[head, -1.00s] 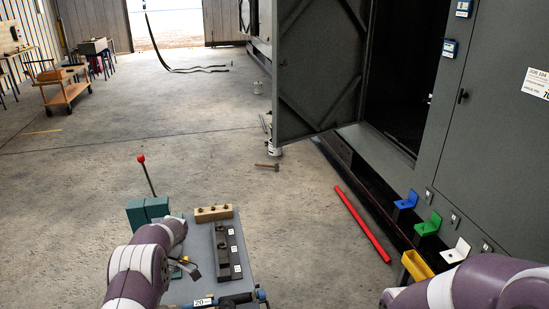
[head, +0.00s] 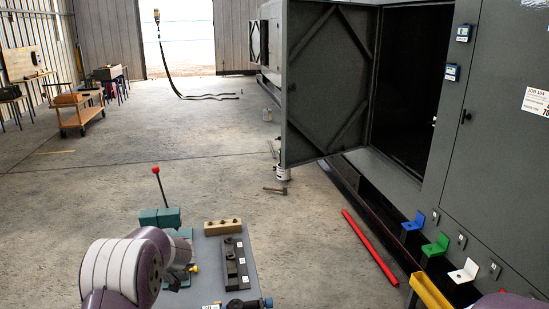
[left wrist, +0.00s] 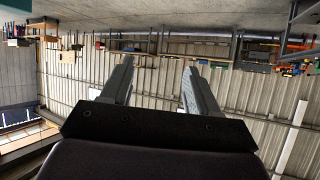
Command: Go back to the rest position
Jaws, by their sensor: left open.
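My left gripper (left wrist: 158,90) is open in the left wrist view, its two fingers apart with nothing between them. That view looks upside down towards a ribbed wall and distant benches. In the head view my left arm stands at the lower left, folded over the near edge of the grey work table (head: 206,268); its gripper cannot be made out there. My right gripper is not in view; only a sliver of what seems to be my right arm shows at the bottom right edge.
The table bears a wooden block (head: 223,227), a dark block with white labels (head: 236,262) and a teal device (head: 160,217) with a red-knobbed lever. A grey enclosure (head: 490,150) with an open door (head: 325,85) stands right. A red bar (head: 370,247) and hammer (head: 275,190) lie on the floor.

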